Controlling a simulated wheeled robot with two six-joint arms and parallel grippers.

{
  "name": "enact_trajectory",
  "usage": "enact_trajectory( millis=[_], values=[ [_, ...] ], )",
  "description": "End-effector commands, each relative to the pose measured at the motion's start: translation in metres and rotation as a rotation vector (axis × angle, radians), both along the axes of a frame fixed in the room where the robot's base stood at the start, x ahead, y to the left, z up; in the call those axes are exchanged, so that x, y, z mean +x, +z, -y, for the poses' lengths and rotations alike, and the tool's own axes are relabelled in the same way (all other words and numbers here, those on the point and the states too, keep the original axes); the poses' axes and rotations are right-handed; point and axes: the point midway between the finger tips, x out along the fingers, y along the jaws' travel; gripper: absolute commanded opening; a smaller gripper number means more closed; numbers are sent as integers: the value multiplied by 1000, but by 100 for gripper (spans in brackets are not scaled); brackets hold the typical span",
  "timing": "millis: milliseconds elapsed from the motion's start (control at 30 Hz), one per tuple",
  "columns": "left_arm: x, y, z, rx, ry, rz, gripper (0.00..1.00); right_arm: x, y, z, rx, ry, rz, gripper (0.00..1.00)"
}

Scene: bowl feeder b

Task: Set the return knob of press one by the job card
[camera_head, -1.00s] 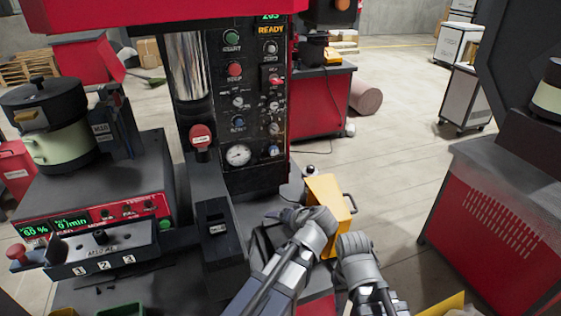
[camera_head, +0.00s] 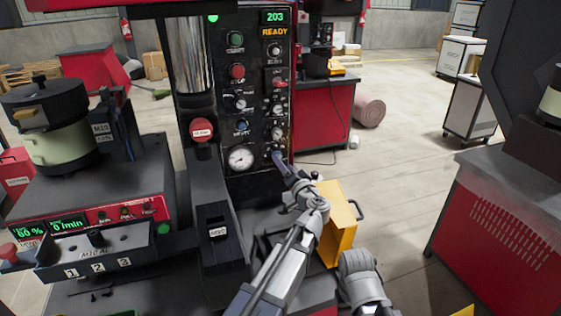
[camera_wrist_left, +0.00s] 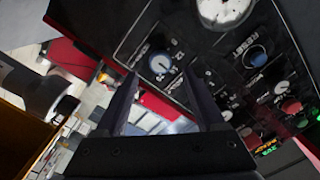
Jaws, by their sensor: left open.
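The panel of the press (camera_head: 258,100) holds several knobs and buttons, with 203 and READY lit at its top. A small blue knob (camera_head: 277,154) sits at its lower right, beside the round gauge (camera_head: 241,158). I cannot read its label, so I cannot tell if it is the return knob. My left gripper (camera_head: 283,163) is close in front of it. In the left wrist view the left gripper (camera_wrist_left: 160,82) is open and empty, with the blue knob (camera_wrist_left: 161,63) just beyond and between its fingertips. I cannot make out a job card. My right gripper is out of view.
A yellow box (camera_head: 341,228) with a handle stands right of my left wrist. The red mushroom button (camera_head: 202,129) sticks out left of the panel. A feeder (camera_head: 55,140) stands at left. A red cabinet (camera_head: 500,220) is at right, with open floor between.

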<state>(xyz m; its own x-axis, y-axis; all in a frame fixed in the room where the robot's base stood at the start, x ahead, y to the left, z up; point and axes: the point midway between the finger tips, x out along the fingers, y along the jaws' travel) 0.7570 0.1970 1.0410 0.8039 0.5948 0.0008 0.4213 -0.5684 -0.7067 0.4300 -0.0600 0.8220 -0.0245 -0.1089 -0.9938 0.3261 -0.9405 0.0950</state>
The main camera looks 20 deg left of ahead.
Motion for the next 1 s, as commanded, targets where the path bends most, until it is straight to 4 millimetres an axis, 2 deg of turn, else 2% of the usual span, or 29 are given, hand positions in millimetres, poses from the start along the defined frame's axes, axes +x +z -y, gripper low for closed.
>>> enact_trajectory(
  millis=[33,233,667,1000],
  values=[
    [9,0,-6,0,3,0,71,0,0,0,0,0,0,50],
    [26,0,-19,0,2,-1,71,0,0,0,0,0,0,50],
    [31,0,-23,0,1,-1,70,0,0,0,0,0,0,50],
    [31,0,-23,0,1,-1,32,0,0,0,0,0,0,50]
  ],
)
